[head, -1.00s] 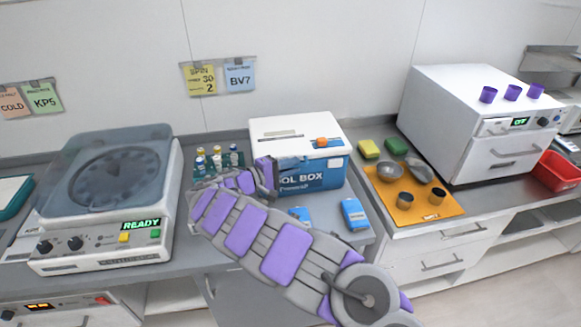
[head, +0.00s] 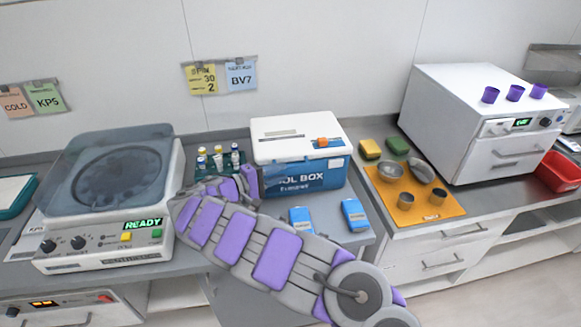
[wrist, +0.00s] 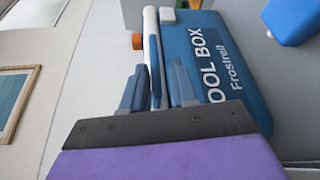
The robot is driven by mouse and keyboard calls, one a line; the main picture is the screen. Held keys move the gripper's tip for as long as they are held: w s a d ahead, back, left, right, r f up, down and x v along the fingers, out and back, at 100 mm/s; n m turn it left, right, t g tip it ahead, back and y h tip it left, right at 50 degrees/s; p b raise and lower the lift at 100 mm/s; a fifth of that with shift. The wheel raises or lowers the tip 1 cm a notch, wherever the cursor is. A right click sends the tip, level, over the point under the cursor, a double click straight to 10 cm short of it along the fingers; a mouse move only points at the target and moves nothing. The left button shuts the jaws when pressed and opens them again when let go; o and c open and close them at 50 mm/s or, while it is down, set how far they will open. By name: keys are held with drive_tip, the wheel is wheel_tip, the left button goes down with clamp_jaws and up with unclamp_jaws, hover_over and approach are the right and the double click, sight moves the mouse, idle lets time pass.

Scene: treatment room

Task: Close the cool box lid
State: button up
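The cool box (head: 305,180) is blue with a white lid (head: 290,150) and stands on the counter at the middle of the head view. The lid lies flat across the top and looks down on the box; a small gap cannot be ruled out. An orange piece (head: 322,142) sits on the lid. My gripper (head: 250,181) is at the box's left front corner. In the wrist view its fingers (wrist: 158,88) are apart, with the white lid edge (wrist: 151,30) and blue box wall (wrist: 215,90) beyond them. I see nothing held.
Two blue packs, one nearer (head: 301,220) and one to its right (head: 354,214), lie before the box. A vial rack (head: 222,168) stands left of it, beside a centrifuge (head: 108,195). An orange mat (head: 415,212) with bowls and cups is at right, near a white drawer unit (head: 470,120).

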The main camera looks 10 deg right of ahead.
drive_tip(key=f+p+v, duration=0.1)
drive_tip(key=v, duration=1.1)
drive_tip(key=shift+r+p, duration=0.35)
drive_tip(key=shift+a, duration=0.35)
drive_tip(key=s+d+r+m+g, duration=0.2)
drive_tip(key=s+d+r+g, duration=0.2)
drive_tip(key=d+r, duration=0.5)
drive_tip(key=s+d+r+m+g, duration=0.3)
drive_tip(key=d+r, duration=0.1)
drive_tip(key=d, duration=0.8)
drive_tip(key=s+d+r+m+g+y, duration=0.25)
drive_tip(key=s+d+y, duration=0.4)
drive_tip(key=s, duration=0.75)
drive_tip(key=s+a+f+y, duration=0.3)
drive_tip(key=s, duration=0.5)
drive_tip(key=s+a+f+t+y, duration=0.1)
drive_tip(key=s+a+f+y, duration=0.2)
drive_tip(key=s, duration=0.4)
drive_tip(key=s+a+f+y, duration=0.3)
drive_tip(key=s+a, duration=0.2)
drive_tip(key=s, duration=0.3)
drive_tip(key=shift+s+n+t, duration=0.3)
drive_tip(key=shift+n+t, duration=0.05)
drive_tip(key=shift+n, duration=0.1)
